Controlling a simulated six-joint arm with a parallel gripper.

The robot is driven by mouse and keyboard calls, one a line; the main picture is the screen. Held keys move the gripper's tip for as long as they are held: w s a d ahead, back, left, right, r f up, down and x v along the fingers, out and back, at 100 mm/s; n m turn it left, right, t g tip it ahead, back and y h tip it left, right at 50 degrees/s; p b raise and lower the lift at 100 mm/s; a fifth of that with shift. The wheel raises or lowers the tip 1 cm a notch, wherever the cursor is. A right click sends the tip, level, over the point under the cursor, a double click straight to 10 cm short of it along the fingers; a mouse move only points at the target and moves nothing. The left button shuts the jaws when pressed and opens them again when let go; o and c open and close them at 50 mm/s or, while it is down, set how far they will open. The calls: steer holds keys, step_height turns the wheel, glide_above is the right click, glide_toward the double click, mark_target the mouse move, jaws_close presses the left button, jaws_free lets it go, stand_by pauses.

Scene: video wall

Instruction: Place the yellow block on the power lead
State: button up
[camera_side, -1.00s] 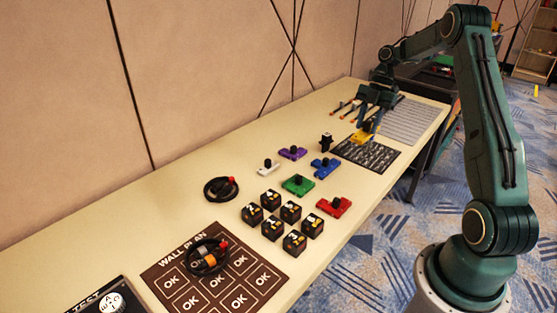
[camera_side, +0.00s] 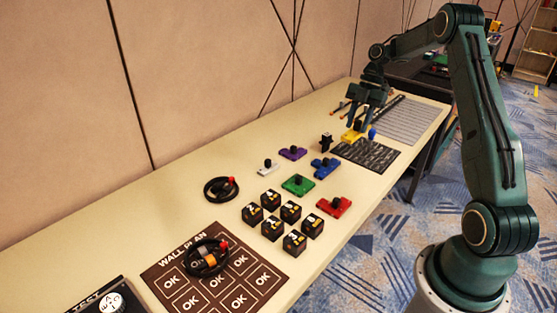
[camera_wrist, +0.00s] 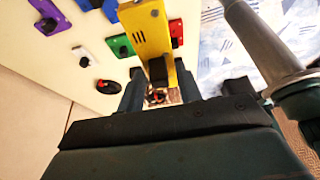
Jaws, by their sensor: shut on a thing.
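The yellow block (camera_side: 350,136) has a black knob and is at the far left edge of the dark printed mat. My gripper (camera_side: 362,118) is above it, shut on its knob. In the wrist view the yellow block (camera_wrist: 147,30) sits between my fingers (camera_wrist: 160,88). Two black coiled leads with red ends show. One coil (camera_side: 221,189) lies on the bare table. The other coil (camera_side: 206,257), with an orange and a grey part, lies on the brown WALL PLAN mat. I cannot tell which is meant by the power lead.
Purple (camera_side: 293,153), white (camera_side: 267,168), blue (camera_side: 326,168), green (camera_side: 298,185) and red (camera_side: 334,206) knobbed blocks stand mid-table. Several black cubes (camera_side: 271,228) stand between them and the WALL PLAN mat (camera_side: 172,280). The table's left strip is clear.

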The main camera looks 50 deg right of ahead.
steer(key=w+a, duration=0.8)
steer(key=a, duration=0.3)
step_height(320, 180, up, 4)
glide_above(200, 259)
steer(key=d, duration=0.2)
steer(key=shift+f, duration=0.15)
steer(key=shift+f, duration=0.15)
step_height(200, 259, down, 20)
steer(key=shift+r, duration=0.15)
